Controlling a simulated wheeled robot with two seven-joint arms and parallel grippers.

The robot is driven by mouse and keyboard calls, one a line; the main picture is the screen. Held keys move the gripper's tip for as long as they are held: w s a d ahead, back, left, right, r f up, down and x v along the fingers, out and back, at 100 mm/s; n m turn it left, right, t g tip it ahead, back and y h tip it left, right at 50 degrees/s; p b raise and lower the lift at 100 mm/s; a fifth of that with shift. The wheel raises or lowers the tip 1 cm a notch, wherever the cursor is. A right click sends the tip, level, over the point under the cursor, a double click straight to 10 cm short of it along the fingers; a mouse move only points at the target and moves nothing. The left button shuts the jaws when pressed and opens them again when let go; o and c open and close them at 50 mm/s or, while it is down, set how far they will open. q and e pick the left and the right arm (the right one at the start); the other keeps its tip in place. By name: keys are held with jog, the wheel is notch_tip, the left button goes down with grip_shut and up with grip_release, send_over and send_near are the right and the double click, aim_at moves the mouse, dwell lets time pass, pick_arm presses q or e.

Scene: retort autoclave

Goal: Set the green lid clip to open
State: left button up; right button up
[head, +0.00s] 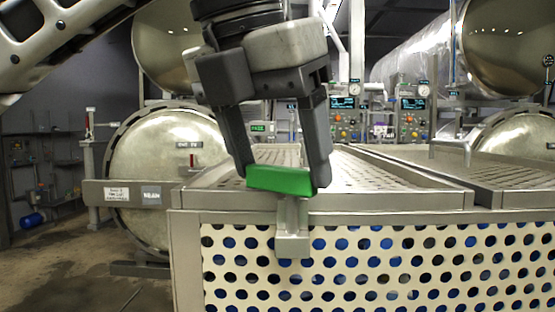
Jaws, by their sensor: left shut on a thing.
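The green lid clip (280,181) sits at the top front edge of a perforated metal basket (400,201). A grey metal bracket (292,232) hangs below the clip against the front of the basket. My left gripper (281,178) comes down from above and is shut on the green clip, one finger at each end of it. The fingers hide part of the clip's ends. My right gripper is not in view.
A second perforated lid (510,172) lies to the right. A round retort door (165,165) stands behind at the left, with control panels (345,115) at the back. The floor at the left (70,270) is mostly clear.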

pick_arm(q)
jog(key=shift+s+n+t+y, duration=0.15)
jog(key=shift+n+t+y, duration=0.15)
jog(key=shift+n, duration=0.7)
jog(key=shift+s+n+y+b, duration=0.15)
jog(key=shift+n+y+b, duration=0.3)
jog(key=shift+n, duration=0.75)
jog(key=shift+s+r+n+y, duration=0.15)
jog(key=shift+n+y, duration=0.3)
jog(key=shift+n, duration=0.65)
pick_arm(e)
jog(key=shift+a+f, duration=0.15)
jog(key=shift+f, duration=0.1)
pick_arm(q)
jog(key=o, duration=1)
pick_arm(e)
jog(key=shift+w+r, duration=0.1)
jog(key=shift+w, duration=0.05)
pick_arm(q)
jog(key=shift+d, duration=0.1)
